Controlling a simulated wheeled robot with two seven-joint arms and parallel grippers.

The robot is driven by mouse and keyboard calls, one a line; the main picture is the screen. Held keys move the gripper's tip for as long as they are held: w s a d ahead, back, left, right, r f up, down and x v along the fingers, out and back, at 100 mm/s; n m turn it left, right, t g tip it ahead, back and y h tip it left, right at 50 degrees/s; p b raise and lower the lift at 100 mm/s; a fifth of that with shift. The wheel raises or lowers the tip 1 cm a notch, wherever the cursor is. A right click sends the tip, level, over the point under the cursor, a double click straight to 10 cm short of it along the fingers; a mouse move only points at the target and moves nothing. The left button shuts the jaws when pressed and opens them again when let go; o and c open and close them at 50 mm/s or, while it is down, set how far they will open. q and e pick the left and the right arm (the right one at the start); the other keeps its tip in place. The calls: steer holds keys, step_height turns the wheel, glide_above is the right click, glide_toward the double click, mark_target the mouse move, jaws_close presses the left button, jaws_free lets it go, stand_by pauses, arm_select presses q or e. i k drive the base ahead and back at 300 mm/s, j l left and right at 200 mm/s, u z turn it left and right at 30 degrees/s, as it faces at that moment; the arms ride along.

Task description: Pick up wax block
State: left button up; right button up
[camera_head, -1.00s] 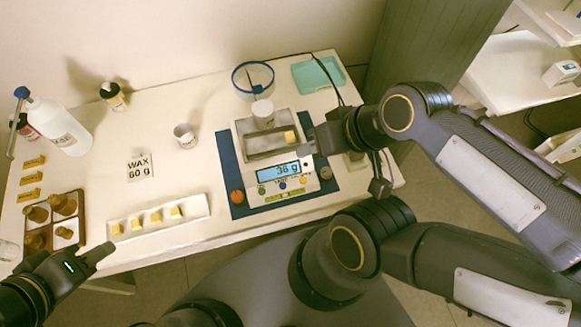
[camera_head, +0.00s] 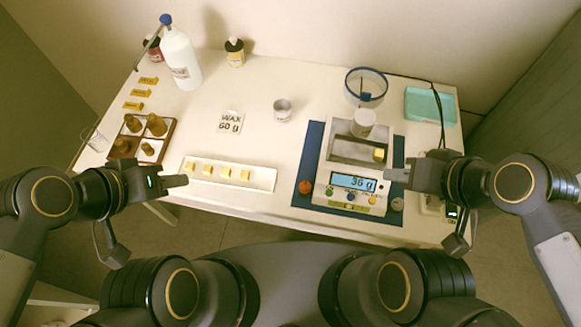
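Several small yellow wax blocks (camera_head: 208,170) stand in a row on a white tray (camera_head: 262,180) at the table's front. One more wax block (camera_head: 379,154) sits on the pan of the scale (camera_head: 341,153), beside a white cup (camera_head: 363,122). The scale display (camera_head: 353,183) reads 36 g. My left gripper (camera_head: 181,182) is at the left end of the tray, close to the blocks; its fingers are seen edge-on, so its opening is unclear. My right gripper (camera_head: 393,175) is at the right side of the scale, near its block; its opening is also unclear.
A brown rack of bottles (camera_head: 141,138), a large white bottle (camera_head: 180,60), a small cup (camera_head: 283,109), a blue-rimmed bowl (camera_head: 365,86) and a teal tray (camera_head: 430,105) stand around. The table's middle is clear.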

mark_target(245, 176)
steer(key=j+z, duration=0.3)
steer(key=j, duration=0.9)
steer(key=j+z, duration=0.3)
steer(key=j, duration=0.9)
steer(key=k, duration=0.05)
